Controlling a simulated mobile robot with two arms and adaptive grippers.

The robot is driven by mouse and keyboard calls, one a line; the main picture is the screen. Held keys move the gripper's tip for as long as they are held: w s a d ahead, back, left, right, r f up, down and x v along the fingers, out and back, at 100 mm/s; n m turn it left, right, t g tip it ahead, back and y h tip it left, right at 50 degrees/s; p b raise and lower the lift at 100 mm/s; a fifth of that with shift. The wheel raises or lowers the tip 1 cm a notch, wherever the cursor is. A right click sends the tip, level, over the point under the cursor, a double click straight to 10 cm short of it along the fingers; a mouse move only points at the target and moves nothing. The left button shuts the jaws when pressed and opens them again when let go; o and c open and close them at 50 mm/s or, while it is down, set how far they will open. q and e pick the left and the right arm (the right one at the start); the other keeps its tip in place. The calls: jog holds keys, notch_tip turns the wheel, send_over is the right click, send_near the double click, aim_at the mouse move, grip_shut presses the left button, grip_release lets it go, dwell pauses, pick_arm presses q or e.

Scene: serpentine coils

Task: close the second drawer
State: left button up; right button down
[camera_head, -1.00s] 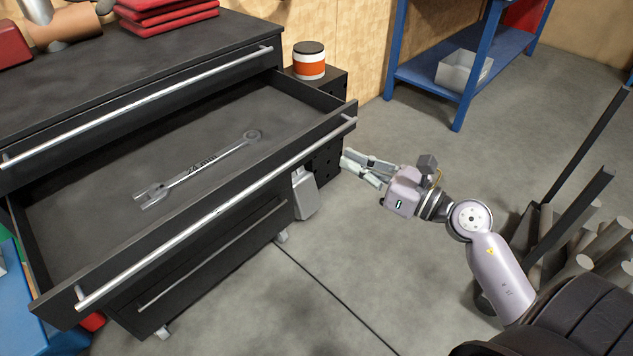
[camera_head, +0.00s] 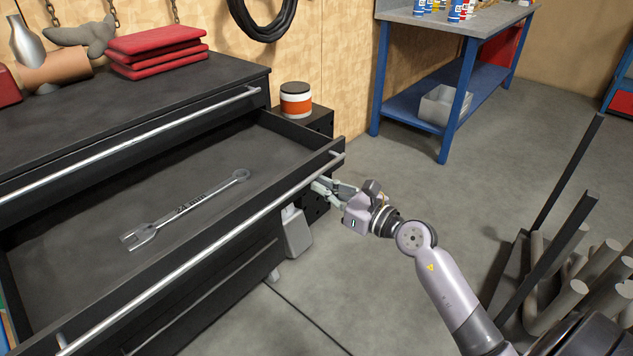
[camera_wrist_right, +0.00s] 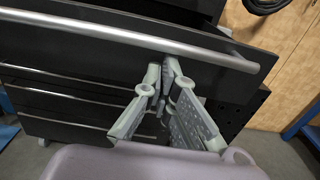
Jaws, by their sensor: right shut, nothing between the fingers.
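The second drawer (camera_head: 245,205) of the black tool cabinet is pulled well out, with a long silver bar handle (camera_head: 215,240) along its front. A wrench (camera_head: 185,208) lies inside it. My right gripper (camera_head: 318,186) is shut and empty, in front of the drawer near the right end of the handle. In the right wrist view its fingertips (camera_wrist_right: 167,66) lie just below the handle bar (camera_wrist_right: 120,33), over the dark drawer front (camera_wrist_right: 75,55). I cannot tell whether they touch it. My left gripper is not in view.
The top drawer (camera_head: 130,140) is shut. An orange-and-white can (camera_head: 295,100) stands on a low black unit beside the cabinet. A blue workbench (camera_head: 450,90) stands at the back; a rack of pipes (camera_head: 570,270) is at right. The floor between is clear.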

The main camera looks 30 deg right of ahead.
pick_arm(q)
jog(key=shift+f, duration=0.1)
pick_arm(e)
jog(key=shift+x, duration=0.9)
